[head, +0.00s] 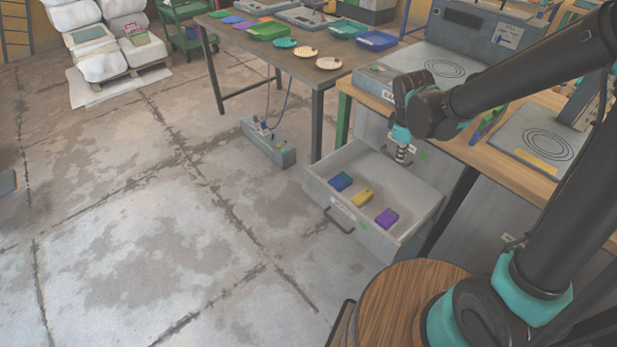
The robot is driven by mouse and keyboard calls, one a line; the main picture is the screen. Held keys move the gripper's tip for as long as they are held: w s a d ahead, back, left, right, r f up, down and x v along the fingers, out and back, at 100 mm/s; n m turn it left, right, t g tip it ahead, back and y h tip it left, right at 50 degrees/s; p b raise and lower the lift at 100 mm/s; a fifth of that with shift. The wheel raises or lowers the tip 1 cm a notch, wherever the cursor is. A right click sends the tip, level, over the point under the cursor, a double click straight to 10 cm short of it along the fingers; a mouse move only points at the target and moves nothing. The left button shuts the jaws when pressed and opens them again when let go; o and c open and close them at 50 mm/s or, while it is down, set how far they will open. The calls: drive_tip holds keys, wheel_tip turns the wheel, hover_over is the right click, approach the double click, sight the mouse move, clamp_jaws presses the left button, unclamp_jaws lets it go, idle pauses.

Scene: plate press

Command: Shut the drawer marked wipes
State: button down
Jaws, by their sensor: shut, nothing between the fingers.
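An open grey drawer (317,186) is pulled out from under the wooden-topped bench. It has a dark bar handle (339,222) on its front and a small pale label (349,212) too small to read. Inside lie a blue block (340,181), a yellow block (361,197) and a purple block (386,218). My gripper (401,158) is shut and empty, pointing down over the rear part of the drawer. I cannot tell whether it touches anything there.
A dark table (318,84) with trays and round pieces stands behind the drawer. A grey box (268,143) with a cable sits on the floor to the left.

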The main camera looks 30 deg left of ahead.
drive_tip(key=s+a+f+n, duration=0.3)
drive_tip(key=s+a+n, duration=0.15)
drive_tip(key=a, duration=0.55)
drive_tip(key=s+a+f+n+t+h, duration=0.1)
drive_tip(key=s+a+f+n, duration=0.3)
drive_tip(key=a, duration=0.6)
drive_tip(key=s+a+f+n, duration=0.2)
drive_tip(key=s+a+n, duration=0.3)
drive_tip(key=a, duration=0.6)
drive_tip(key=n, duration=0.1)
hover_over(313, 183)
drive_tip(key=s, duration=0.2)
drive_tip(key=shift+s+a+f, duration=0.1)
drive_tip(key=shift+a+f, duration=0.05)
drive_tip(key=shift+f, duration=1.35)
drive_tip(key=shift+w+a+f, duration=0.1)
drive_tip(key=shift+a+f, duration=0.05)
drive_tip(key=shift+f, duration=1.35)
drive_tip(key=shift+s+a+f, duration=0.1)
drive_tip(key=shift+a+f, duration=0.05)
drive_tip(key=shift+f, duration=1.35)
drive_tip(key=w+d, duration=0.4)
drive_tip(key=w, duration=0.7)
drive_tip(key=w+d, duration=0.5)
drive_tip(key=w, duration=0.6)
